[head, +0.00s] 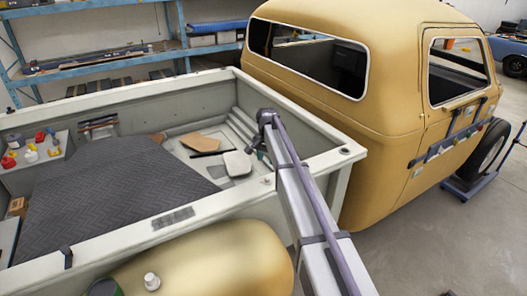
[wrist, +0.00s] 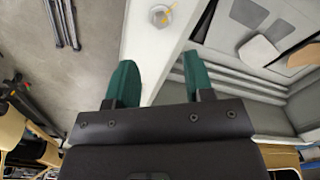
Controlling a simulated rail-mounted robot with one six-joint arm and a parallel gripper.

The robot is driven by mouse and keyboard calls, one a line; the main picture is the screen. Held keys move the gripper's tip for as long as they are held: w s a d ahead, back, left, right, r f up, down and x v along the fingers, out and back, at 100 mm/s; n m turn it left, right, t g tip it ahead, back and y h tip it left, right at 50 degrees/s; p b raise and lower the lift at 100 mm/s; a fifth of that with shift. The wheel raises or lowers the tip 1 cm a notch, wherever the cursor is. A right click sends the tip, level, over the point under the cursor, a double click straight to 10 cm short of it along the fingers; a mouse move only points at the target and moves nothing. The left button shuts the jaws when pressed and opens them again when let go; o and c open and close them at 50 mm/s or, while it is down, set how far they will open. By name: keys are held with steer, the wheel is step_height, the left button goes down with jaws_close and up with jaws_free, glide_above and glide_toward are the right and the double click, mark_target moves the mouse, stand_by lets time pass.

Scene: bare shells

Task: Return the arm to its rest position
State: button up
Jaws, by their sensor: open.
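My gripper (wrist: 160,78) shows its two green fingers in the wrist view, spread apart with nothing between them. They are above the pale rim (wrist: 150,50) of the truck bed, and a round metal fitting (wrist: 160,15) sits on that rim beyond them. I cannot tell how high the fingers are above the rim. In the head view my arm reaches from the bottom right up to the bed's near right corner, and its bent end mostly hides the gripper.
The truck bed (head: 190,218) holds a dark ribbed mat (head: 110,180), a brown board (head: 200,142), a grey pad (head: 237,163) and small coloured items (head: 30,153). The yellow cab (head: 385,130) stands close right of my arm. Blue shelves (head: 110,58) stand behind.

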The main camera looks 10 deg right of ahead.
steer(key=s+f+n+b, duration=0.2)
steer(key=s+f+b, duration=0.5)
steer(key=s, duration=0.6)
steer(key=s+f+n+b, duration=0.3)
steer(key=s+f+b, duration=0.4)
steer(key=s, duration=0.6)
steer(key=s+f+n+b, duration=0.3)
steer(key=s+f+b, duration=0.3)
steer(key=s, duration=0.7)
steer(key=shift+s+d+f+b, duration=0.15)
steer(key=shift+d+f+b, duration=0.1)
steer(key=shift+f+b, duration=0.2)
steer(key=shift+d, duration=0.1)
